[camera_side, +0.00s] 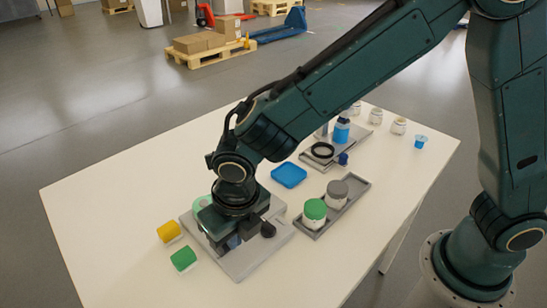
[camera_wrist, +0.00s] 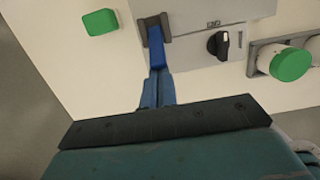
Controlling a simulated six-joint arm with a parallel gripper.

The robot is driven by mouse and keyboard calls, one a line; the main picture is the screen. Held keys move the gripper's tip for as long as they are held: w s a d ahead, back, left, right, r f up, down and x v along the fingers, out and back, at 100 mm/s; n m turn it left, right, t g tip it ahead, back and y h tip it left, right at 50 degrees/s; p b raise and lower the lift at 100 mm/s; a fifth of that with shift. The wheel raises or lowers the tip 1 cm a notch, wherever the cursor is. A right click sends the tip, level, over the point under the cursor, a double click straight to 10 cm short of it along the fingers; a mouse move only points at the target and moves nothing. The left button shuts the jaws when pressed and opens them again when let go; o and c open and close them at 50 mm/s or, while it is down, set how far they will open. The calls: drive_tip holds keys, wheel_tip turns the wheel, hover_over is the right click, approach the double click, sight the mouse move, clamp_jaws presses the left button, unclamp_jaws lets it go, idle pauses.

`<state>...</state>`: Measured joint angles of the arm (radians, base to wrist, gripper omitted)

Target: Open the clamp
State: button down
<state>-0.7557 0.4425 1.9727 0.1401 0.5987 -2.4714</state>
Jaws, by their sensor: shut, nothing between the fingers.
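The clamp (camera_wrist: 156,45) shows in the wrist view as a bright blue lever in a dark bracket, at the edge of a grey base unit (camera_wrist: 205,12). My gripper (camera_wrist: 159,80) is shut, with its blue-grey fingers together and nothing held. Its fingertips line up with the near end of the lever; I cannot tell whether they touch it. In the side view my gripper (camera_side: 233,242) is low over the base unit (camera_side: 271,249) and hides most of the clamp. A black knob (camera_wrist: 218,43) sits on the unit, right of the clamp.
A green block (camera_side: 183,259) and a yellow block (camera_side: 169,232) lie left of the unit. A grey tray (camera_side: 318,229) with a green-lidded jar (camera_side: 314,212) and a grey-lidded jar (camera_side: 337,192) stands to the right. A blue tray (camera_side: 289,175) lies behind.

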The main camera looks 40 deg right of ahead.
drive_tip(key=shift+w+r+g, duration=0.15)
drive_tip(key=shift+w+g, duration=0.1)
drive_tip(key=shift+g, duration=0.15)
drive_tip(key=shift+w+r+g, duration=0.3)
drive_tip(key=shift+w+g, duration=0.4)
drive_tip(key=shift+g, duration=0.25)
drive_tip(key=shift+w+r+g, duration=0.25)
drive_tip(key=shift+w+g, duration=0.4)
drive_tip(key=shift+g, duration=0.3)
drive_tip(key=shift+w+r, duration=0.1)
drive_tip(key=shift+w, duration=1.3)
drive_tip(key=shift+r, duration=0.25)
drive_tip(key=shift+r, duration=0.6)
